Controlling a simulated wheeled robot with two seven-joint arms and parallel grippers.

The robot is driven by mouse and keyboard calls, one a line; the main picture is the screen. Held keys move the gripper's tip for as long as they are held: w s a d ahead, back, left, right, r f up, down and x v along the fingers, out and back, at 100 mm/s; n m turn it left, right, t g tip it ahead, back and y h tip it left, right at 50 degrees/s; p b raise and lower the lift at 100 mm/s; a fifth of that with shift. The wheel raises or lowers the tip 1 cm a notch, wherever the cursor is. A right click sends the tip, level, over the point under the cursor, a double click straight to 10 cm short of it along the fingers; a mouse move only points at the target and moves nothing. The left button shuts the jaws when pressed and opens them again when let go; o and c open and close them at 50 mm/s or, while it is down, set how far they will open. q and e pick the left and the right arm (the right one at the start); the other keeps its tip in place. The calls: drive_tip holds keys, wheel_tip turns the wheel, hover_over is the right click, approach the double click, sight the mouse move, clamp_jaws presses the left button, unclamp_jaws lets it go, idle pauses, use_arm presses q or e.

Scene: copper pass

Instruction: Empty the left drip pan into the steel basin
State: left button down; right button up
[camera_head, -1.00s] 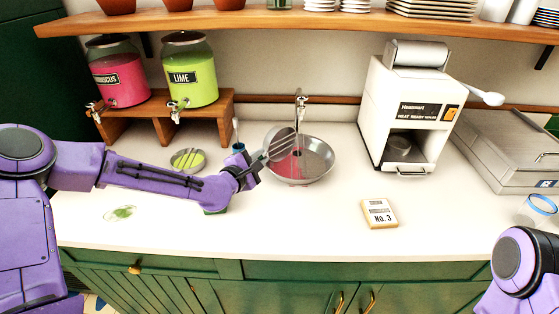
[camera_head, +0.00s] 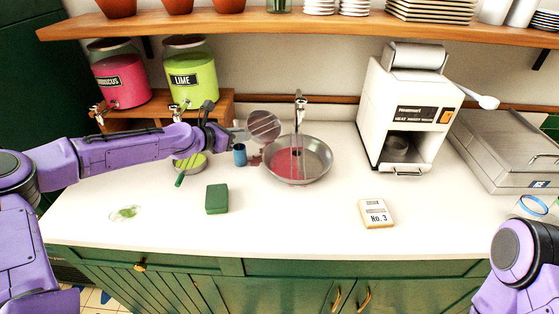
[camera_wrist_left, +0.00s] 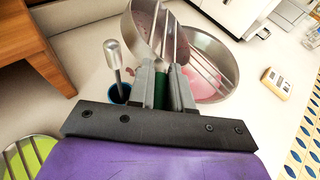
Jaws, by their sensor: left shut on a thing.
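My left gripper (camera_head: 232,136) is shut on the green handle of the left drip pan (camera_head: 264,126). The round barred pan is held tilted steeply, above the counter at the back left of the steel basin (camera_head: 326,160). In the left wrist view, the pan (camera_wrist_left: 135,38) is ahead of the gripper jaws (camera_wrist_left: 166,88), with a pinkish tint inside; how much it holds I cannot tell. Pink liquid (camera_head: 288,163) lies in the basin, which also shows in the wrist view (camera_wrist_left: 228,62). My right gripper is out of view; only part of that arm shows.
A blue cup (camera_head: 239,155) with a steel-ended tool stands left of the basin, near a pink spill (camera_head: 255,160). The lime drip pan (camera_head: 190,162), a green sponge (camera_head: 217,199) and a green puddle (camera_head: 125,213) are farther left. A tap (camera_head: 300,108) rises behind the basin.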

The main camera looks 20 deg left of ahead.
use_arm(q)
drive_tip(key=w+a+r+n+g+h+p, duration=0.1)
drive_tip(key=w+a+r+n+h+p, duration=0.1)
drive_tip(key=a+r, duration=0.4)
drive_tip(key=w+r+n+p, duration=0.1)
drive_tip(key=r+n, duration=0.1)
drive_tip(key=shift+w+a+n+h+p, duration=0.15)
drive_tip(key=shift+a+n+h+p, duration=0.15)
drive_tip(key=shift+a+h+p, duration=0.1)
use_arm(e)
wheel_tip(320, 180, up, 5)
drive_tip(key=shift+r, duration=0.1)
use_arm(q)
drive_tip(key=shift+f, duration=0.1)
idle(1.2)
